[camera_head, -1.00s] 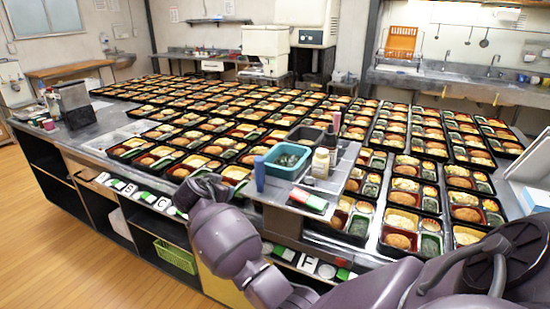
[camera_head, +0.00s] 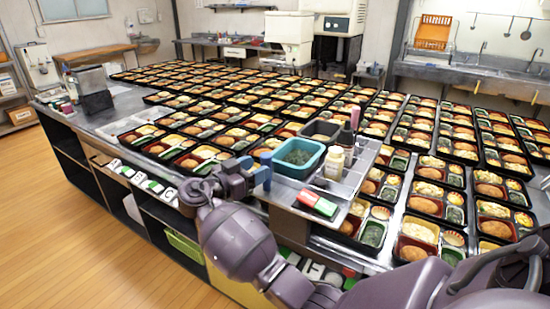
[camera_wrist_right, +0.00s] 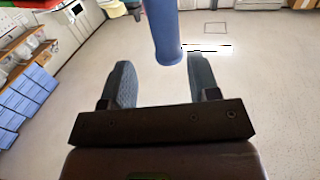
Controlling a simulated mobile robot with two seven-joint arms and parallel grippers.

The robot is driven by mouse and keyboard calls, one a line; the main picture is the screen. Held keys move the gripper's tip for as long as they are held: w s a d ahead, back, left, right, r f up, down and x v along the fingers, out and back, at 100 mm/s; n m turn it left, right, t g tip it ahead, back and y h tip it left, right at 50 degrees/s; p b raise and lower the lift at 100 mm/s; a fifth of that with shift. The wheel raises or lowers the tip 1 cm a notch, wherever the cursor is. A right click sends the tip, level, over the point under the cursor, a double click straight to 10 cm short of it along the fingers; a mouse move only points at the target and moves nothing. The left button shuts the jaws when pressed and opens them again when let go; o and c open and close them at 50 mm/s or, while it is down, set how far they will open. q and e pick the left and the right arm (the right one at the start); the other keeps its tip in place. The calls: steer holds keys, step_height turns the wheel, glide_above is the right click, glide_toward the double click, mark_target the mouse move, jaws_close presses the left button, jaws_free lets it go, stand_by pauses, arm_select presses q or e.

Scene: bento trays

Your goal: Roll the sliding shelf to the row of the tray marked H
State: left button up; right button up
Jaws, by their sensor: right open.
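The sliding shelf (camera_head: 285,192) is a grey platform above the rows of bento trays, near the counter's front edge. It carries tubs and bottles. A blue upright handle (camera_head: 263,174) stands at its left front corner. My right gripper (camera_head: 252,174) is open at this handle. In the right wrist view, the blue handle (camera_wrist_right: 167,30) reaches down between the spread fingers of the right gripper (camera_wrist_right: 162,68); I cannot tell if they touch it. Letter cards line the counter front, including an F card (camera_head: 314,270); I cannot make out an H. My left gripper is out of view.
Bento trays (camera_head: 190,160) fill the counter on both sides of the shelf. A teal tub (camera_head: 299,158), a pale bottle (camera_head: 334,163) and a red-green-white block (camera_head: 316,202) sit on the shelf. A green basket (camera_head: 184,247) is below the counter. Wooden floor (camera_head: 60,235) is clear at left.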

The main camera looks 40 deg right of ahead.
steer(key=d, duration=0.4)
steer(key=w+d, duration=0.1)
steer(key=d, duration=0.2)
steer(key=shift+p, duration=0.4)
steer(key=shift+f, duration=0.1)
jaws_close()
